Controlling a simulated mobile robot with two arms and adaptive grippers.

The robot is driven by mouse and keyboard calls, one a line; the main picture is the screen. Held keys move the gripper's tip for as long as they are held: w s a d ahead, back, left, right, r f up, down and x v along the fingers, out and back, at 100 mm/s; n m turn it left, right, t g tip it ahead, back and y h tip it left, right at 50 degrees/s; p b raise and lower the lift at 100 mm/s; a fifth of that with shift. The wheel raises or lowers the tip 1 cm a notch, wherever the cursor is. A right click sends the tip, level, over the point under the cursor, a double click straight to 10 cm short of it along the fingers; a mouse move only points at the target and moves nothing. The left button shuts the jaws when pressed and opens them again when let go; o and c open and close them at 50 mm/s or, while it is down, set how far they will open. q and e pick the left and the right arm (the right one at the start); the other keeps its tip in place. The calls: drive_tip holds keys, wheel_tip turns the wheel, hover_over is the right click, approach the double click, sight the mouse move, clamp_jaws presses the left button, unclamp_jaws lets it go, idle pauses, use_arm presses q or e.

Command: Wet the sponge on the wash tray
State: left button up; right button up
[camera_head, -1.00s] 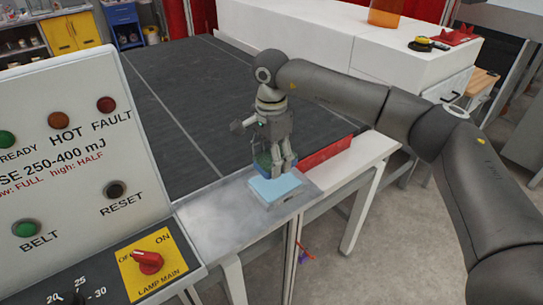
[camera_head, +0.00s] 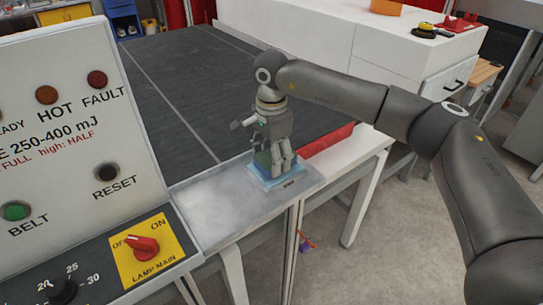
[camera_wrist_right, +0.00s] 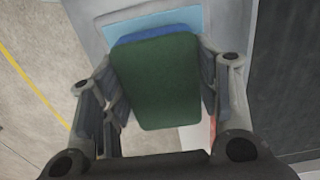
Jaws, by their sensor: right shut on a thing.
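My right gripper (camera_head: 276,170) points down over the wash tray (camera_head: 299,180) and is shut on the sponge (camera_head: 261,159). The right wrist view shows the sponge (camera_wrist_right: 157,85) between the two fingers, with a broad dark green face and a blue layer along its far edge. The wash tray has a grey rim and a light blue inner surface, part of which shows beyond the sponge in the right wrist view (camera_wrist_right: 188,18). The sponge is low at the tray, but I cannot tell whether it touches the blue surface. My left gripper is out of view.
A control panel (camera_head: 70,120) with buttons and a red lamp switch (camera_head: 142,246) stands at the left. A dark belt (camera_head: 190,95) runs behind the tray. A red part (camera_head: 330,138) lies right of the gripper. The grey ledge (camera_head: 215,210) left of the tray is clear.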

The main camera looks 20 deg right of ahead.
drive_tip(key=shift+s+f+b, duration=0.15)
drive_tip(key=shift+f+b, duration=0.45)
drive_tip(key=shift+f, duration=0.15)
idle(1.8)
drive_tip(key=shift+w+r+p, duration=0.2)
drive_tip(key=shift+r+p, duration=0.45)
drive_tip(key=shift+r, duration=0.5)
drive_tip(key=shift+r+p, duration=1.25)
drive_tip(key=shift+r, duration=1.25)
drive_tip(key=shift+s, duration=0.1)
